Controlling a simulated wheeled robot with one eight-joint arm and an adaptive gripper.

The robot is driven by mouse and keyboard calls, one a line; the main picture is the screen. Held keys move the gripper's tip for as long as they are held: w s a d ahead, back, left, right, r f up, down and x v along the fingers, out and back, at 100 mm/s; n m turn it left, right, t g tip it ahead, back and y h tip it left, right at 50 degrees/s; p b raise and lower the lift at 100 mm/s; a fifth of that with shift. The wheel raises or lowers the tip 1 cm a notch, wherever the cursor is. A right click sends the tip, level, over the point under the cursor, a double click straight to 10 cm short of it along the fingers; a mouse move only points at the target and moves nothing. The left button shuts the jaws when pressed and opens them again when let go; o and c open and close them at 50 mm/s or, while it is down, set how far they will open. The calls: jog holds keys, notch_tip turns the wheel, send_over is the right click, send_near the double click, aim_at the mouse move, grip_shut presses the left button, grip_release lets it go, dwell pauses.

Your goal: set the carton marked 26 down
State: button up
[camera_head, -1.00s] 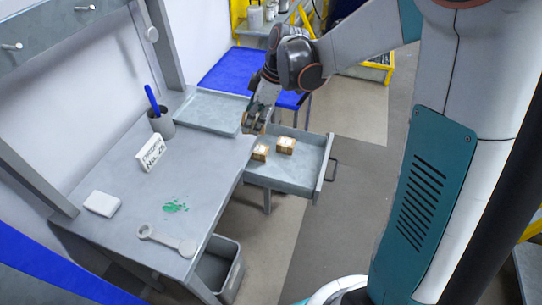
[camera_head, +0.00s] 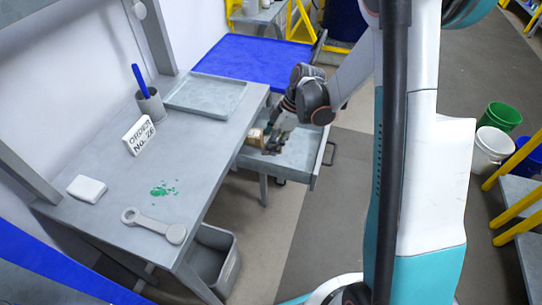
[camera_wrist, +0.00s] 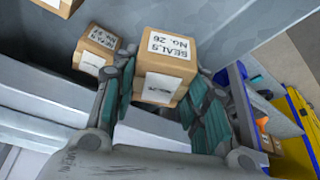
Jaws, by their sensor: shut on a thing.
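The small brown carton with a white label reading "SEALS No. 26" (camera_wrist: 166,62) is between the two fingers of my gripper (camera_wrist: 163,82) in the wrist view. My gripper is shut on it. In the head view my gripper (camera_head: 274,139) is low at the open grey drawer (camera_head: 303,168), and the held carton cannot be made out clearly there. Two other labelled cartons show in the wrist view, one left of the held carton (camera_wrist: 97,50) and one at the top edge (camera_wrist: 58,5). Whether the held carton touches the drawer floor cannot be told.
A sign reading "ORDER No. 26" (camera_head: 140,135) stands on the grey bench (camera_head: 120,185). The drawer's right part looks clear.

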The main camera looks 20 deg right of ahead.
aim_at(271, 160)
jog(key=shift+f+b, duration=0.85)
jog(key=shift+f, duration=1.9)
jog(key=shift+f, duration=0.2)
jog(key=o, duration=0.9)
jog(key=shift+c, duration=0.2)
jog(key=shift+r, duration=0.1)
jog(key=p+v, duration=0.4)
jog(key=v, duration=0.8)
jog(key=shift+r, duration=0.15)
